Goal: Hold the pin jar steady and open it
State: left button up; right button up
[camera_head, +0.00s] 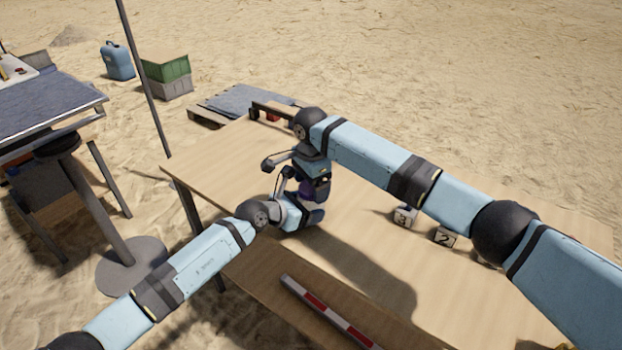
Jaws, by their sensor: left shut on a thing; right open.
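The pin jar (306,187) shows only as a small purple patch above the wooden table. The grippers hide most of it, and I cannot tell whether its lid is on. My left gripper (299,192) comes in low from the left and is shut on the jar. My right gripper (296,168) comes down from above, just over the left one. It is open, with one finger spread out to the left. I cannot tell whether it touches the jar.
The wooden table (220,165) is mostly clear around the grippers. Numbered blocks (404,216), (444,238) stand at right under my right arm. A red and white scale bar (328,312) lies on the front ledge. A dark table (45,105) stands at left.

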jog(key=c, duration=0.9)
jog(key=shift+n, duration=1.8)
jog(key=shift+c, duration=0.2)
jog(key=o, duration=1)
jog(key=shift+r, duration=0.15)
